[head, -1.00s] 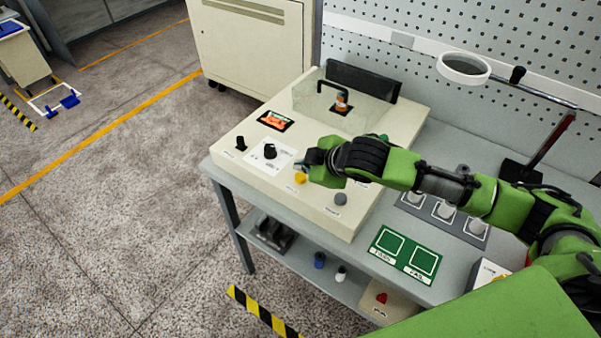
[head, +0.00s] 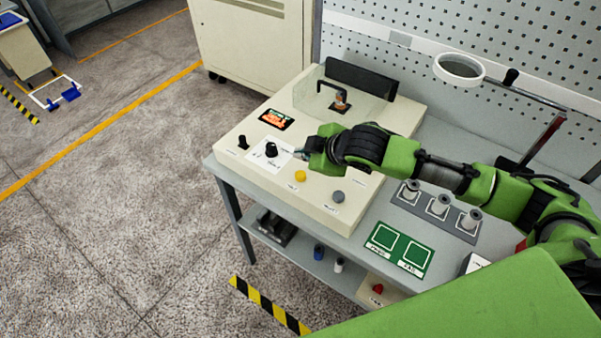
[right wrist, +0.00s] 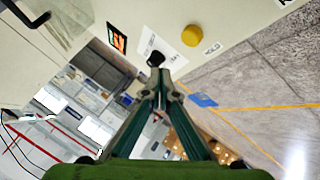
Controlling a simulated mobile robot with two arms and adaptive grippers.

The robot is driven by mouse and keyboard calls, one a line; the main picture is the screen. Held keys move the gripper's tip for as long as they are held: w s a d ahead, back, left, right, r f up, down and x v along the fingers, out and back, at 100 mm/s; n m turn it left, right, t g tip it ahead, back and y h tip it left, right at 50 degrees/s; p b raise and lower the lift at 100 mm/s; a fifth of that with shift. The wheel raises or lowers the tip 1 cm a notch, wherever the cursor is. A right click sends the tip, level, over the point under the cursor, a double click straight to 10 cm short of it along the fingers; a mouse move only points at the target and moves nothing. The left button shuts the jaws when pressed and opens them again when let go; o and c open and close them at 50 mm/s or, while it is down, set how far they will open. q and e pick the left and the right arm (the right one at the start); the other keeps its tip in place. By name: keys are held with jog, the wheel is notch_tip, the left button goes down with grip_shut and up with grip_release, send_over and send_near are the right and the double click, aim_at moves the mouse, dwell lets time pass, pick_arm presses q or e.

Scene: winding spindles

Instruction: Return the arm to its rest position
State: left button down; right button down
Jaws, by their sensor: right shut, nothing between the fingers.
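My right arm, green and black, comes in from the right in the head view and reaches over the beige machine (head: 345,213). Its gripper (head: 299,154) is shut and empty, above the machine's panel near the black knob (head: 271,150). In the right wrist view the gripper's fingertips (right wrist: 155,88) meet close to the black knob (right wrist: 156,58); I cannot tell whether they touch it. A yellow button (head: 300,176) and a grey button (head: 338,196) sit nearer the panel's front. My left gripper is not in view.
A clear guard with a copper-coloured spindle (head: 340,105) is at the machine's back. A grey holder with white spools (head: 439,204) and a green two-square mat (head: 399,248) lie on the bench to the right. A ring lamp (head: 459,69) hangs behind my arm. Open floor lies left.

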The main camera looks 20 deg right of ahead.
jog(key=s+a+f+m+g, duration=0.1)
jog(key=s+a+f+m, duration=0.1)
jog(key=s+a+f, duration=0.3)
jog(key=s+a+m, duration=0.2)
jog(key=s, duration=0.6)
jog(key=s+d+f+m+g+h, duration=0.2)
jog(key=s+d+f+m, duration=0.25)
jog(key=s, duration=0.45)
jog(key=s+d+f+m+g+h, duration=0.1)
jog(key=s+d+f+m+g, duration=0.15)
jog(key=s+d, duration=0.5)
jog(key=s+a+f+b, duration=0.1)
jog(key=s+f+b, duration=0.15)
jog(key=f, duration=1.35)
jog(key=s+a+f+b, duration=0.1)
jog(key=s+f+b, duration=0.15)
jog(key=f, duration=1.45)
jog(key=s+d+f+g+b, duration=0.2)
jog(key=s+d+f+b, duration=0.1)
jog(key=s+f, duration=1.2)
notch_tip(320, 180, down, 3)
jog(key=shift+s+r+b, duration=0.1)
jog(key=shift+s+b, duration=0.15)
jog(key=shift+b, duration=0.35)
